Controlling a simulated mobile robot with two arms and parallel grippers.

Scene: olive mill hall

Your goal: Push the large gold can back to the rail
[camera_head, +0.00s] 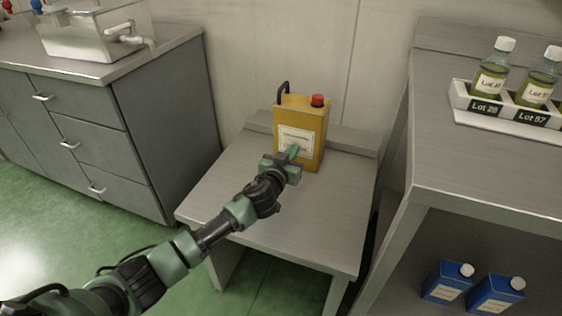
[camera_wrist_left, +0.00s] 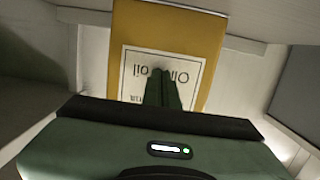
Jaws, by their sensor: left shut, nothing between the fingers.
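The large gold can (camera_head: 313,131) stands upright on a low grey table (camera_head: 290,225), close to the raised rail (camera_head: 353,141) at its back edge. The can has a dark handle, a red cap and a white label. My left gripper (camera_head: 293,151) is shut and empty, with its fingertips at the front label of the can. In the left wrist view the closed fingers (camera_wrist_left: 164,75) point at the label of the can (camera_wrist_left: 205,45); I cannot tell whether they touch it. Any gap between can and rail is hidden behind the can. My right gripper is not in view.
A grey drawer cabinet (camera_head: 135,125) with a metal basin (camera_head: 95,28) stands at the left. A higher bench (camera_head: 490,160) at the right holds a white rack (camera_head: 512,123) of oil bottles. Blue containers (camera_head: 447,281) sit beneath it. The low table's front is clear.

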